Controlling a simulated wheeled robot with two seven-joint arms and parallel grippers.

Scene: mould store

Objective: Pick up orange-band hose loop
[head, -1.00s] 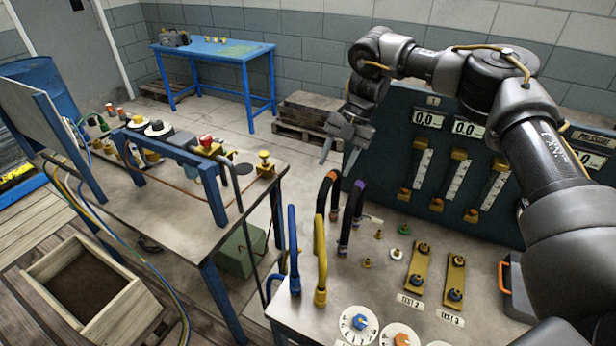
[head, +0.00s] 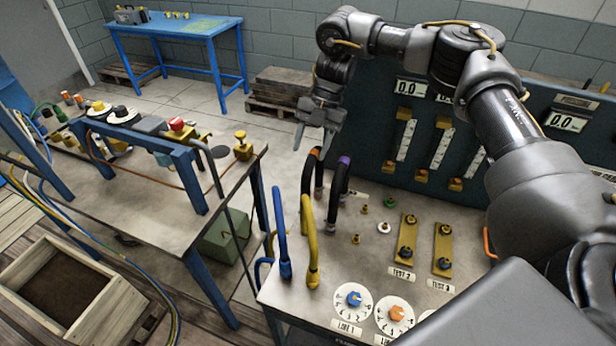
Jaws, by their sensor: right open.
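The orange-band hose loop (head: 308,182) is a black upright arch with an orange band at its top. It stands at the back left of the grey bench, fixed at its ends. My right gripper (head: 312,145) points down with its fingers apart and empty, just above and behind the loop's top in the picture. I cannot tell the exact gap between them. A similar black loop with a purple band (head: 341,182) stands close on the right. My left gripper is not in view.
A yellow loop (head: 310,240) and a blue loop (head: 280,235) stand in front and left of it. Small fittings and dials (head: 353,299) cover the bench (head: 330,270). A gauge panel (head: 400,160) rises behind. A workbench (head: 130,190) stands left.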

